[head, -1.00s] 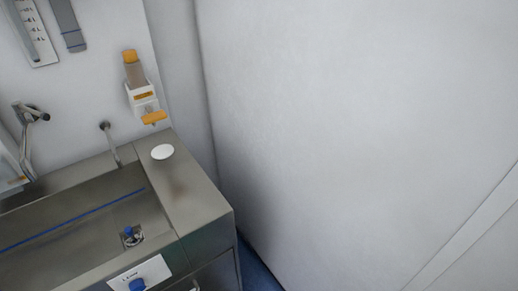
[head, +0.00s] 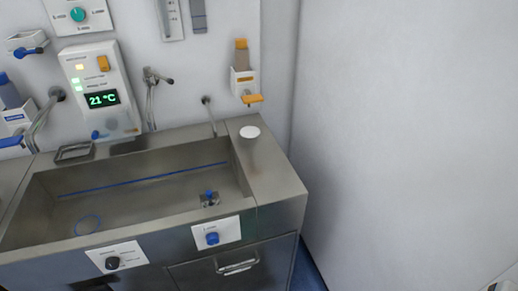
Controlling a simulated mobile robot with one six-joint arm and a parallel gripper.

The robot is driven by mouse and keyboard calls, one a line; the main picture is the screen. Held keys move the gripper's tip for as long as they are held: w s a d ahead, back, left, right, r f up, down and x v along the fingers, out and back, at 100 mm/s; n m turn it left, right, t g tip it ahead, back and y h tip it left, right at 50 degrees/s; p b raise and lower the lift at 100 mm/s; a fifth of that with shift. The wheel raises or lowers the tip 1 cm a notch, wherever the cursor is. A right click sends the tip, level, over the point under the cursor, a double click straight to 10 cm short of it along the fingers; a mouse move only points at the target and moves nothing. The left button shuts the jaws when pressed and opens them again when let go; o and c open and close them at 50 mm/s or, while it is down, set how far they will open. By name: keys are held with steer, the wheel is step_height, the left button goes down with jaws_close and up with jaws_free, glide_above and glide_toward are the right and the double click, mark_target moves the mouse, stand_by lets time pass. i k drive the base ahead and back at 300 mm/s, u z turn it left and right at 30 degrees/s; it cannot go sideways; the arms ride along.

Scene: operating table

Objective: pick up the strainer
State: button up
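A small metal piece with a blue knob (head: 209,199) sits on the floor of the steel sink (head: 40,215), towards its right end. It may be the strainer, but it is too small to tell for sure. A thin blue ring (head: 88,225) shows at the left of the basin floor.
A white disc (head: 249,132) lies on the right counter ledge. A metal frame (head: 74,152) sits at the back left rim. A tap (head: 152,95), a display unit (head: 103,92) and a dispenser (head: 244,85) are on the wall. A plain wall stands right.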

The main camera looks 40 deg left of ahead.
mark_target(210, 197)
steer(key=u, duration=2.1)
steer(key=i, duration=0.95)
steer(key=z, duration=0.05)
